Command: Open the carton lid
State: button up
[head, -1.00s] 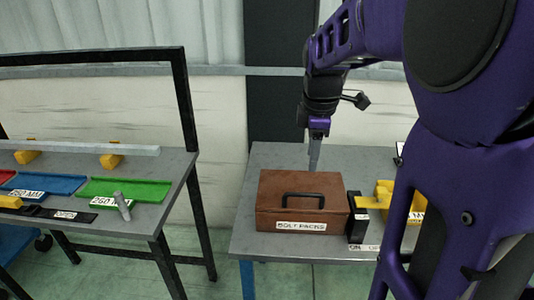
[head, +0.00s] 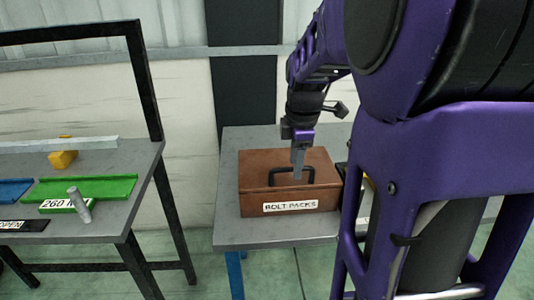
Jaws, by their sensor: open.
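The carton (head: 262,199) is a brown box labelled "BOLT PACKS" on the grey table at the centre of the head view. Its lid (head: 256,168) is shut, with a black handle (head: 272,178) standing on it. My gripper (head: 298,174) points down over the lid, at the right part of the handle. It is open, though the fingers are seen nearly edge-on. I cannot tell whether it touches the handle.
The grey table (head: 232,228) has bare room left of the carton. My arm hides most of what lies right of it. A second table at left holds a green tray (head: 100,187), a blue tray (head: 14,191) and a grey cylinder (head: 79,204).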

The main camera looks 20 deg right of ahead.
grip_shut()
dwell(1.5)
